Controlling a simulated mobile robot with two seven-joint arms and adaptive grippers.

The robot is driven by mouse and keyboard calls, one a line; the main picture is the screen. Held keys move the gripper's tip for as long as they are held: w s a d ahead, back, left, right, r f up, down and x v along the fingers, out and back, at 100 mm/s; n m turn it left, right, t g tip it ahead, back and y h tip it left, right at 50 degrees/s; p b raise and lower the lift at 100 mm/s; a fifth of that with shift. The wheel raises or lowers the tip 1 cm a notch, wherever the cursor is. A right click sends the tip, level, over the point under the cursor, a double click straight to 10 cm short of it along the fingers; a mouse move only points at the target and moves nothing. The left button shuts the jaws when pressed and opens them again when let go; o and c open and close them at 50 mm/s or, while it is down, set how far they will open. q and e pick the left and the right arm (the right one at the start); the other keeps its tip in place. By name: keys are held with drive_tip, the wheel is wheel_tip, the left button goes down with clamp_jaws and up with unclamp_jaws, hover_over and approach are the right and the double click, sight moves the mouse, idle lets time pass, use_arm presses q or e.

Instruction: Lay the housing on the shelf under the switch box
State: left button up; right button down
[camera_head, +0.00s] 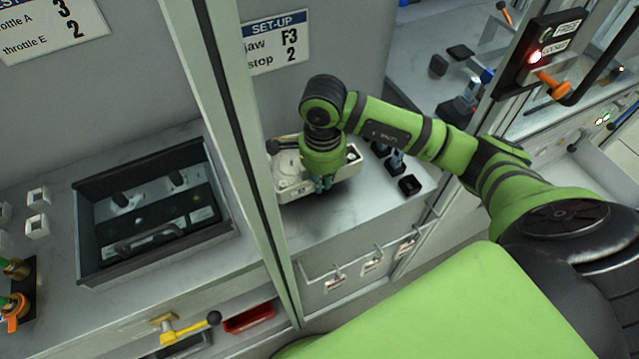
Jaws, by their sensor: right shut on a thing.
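A pale, cream-coloured housing (290,178) with rounded raised parts is behind the upright post, over the grey worktop. My right gripper (322,184) points down at its middle and is shut on it; the fingertips are partly lost against it. I cannot tell whether the housing touches the worktop. A dark switch box (524,62) with a lit red lamp and an orange handle is at the upper right, on the frame. The grey surface (468,75) below and left of it holds small parts. My left gripper is out of view.
An upright metal post (243,130) stands just left of the housing. A black-framed recess (90,235) lies further left. Small black blocks (409,185) stand right of the housing. A rail with hanging tags (372,264) runs along the front edge.

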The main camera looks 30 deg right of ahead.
sight(321, 200)
wheel_tip(321, 200, down, 4)
drive_tip(key=shift+f+p, duration=0.1)
drive_tip(key=shift+p, duration=0.3)
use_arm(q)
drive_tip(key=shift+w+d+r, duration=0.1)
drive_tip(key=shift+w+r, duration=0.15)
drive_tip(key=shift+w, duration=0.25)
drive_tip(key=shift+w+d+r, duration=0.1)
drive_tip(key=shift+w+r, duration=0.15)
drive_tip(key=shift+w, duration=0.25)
use_arm(e)
drive_tip(key=shift+w, duration=0.1)
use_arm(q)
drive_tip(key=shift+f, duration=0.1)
use_arm(e)
drive_tip(key=shift+f, duration=0.1)
drive_tip(key=shift+f+b, duration=0.15)
drive_tip(key=shift+b, duration=0.15)
drive_tip(key=c, duration=1.4)
unclamp_jaws()
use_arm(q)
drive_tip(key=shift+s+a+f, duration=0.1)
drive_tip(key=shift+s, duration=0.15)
use_arm(e)
drive_tip(key=shift+o, duration=0.2)
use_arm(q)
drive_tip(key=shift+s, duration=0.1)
